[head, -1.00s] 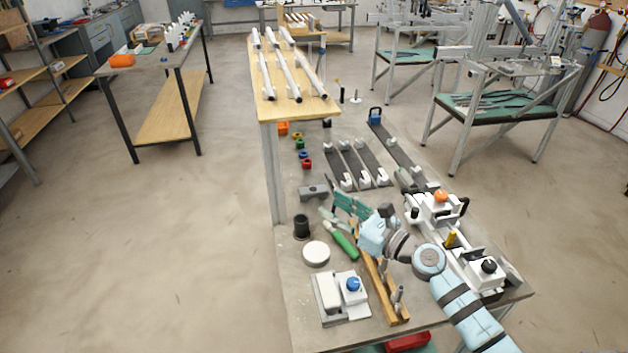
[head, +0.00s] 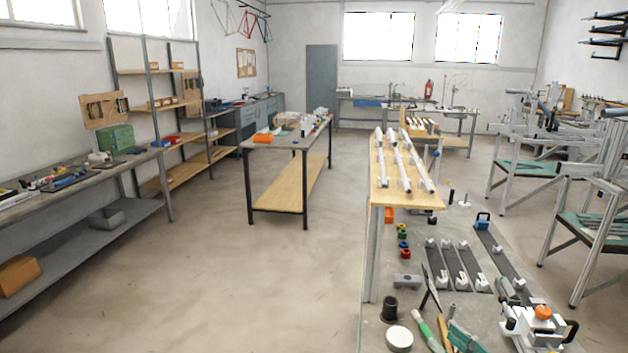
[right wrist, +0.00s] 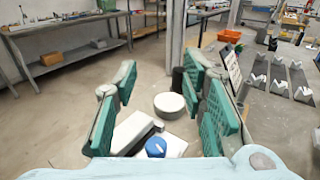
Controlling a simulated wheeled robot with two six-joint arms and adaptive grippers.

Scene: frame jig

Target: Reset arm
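Through the gap I see a white block (right wrist: 132,131) and a blue knob (right wrist: 156,147) below, and a white round disc (right wrist: 169,105) beyond. My left gripper is in neither view. The rest of my right arm is outside the head view.
The workbench holds a black cup (head: 389,309), a grey block (head: 407,280), dark strips with white clamps (head: 460,262) and a white fixture with an orange knob (head: 542,313). A raised wooden shelf (head: 383,192) carries white tubes. The floor (head: 230,290) to the left is clear.

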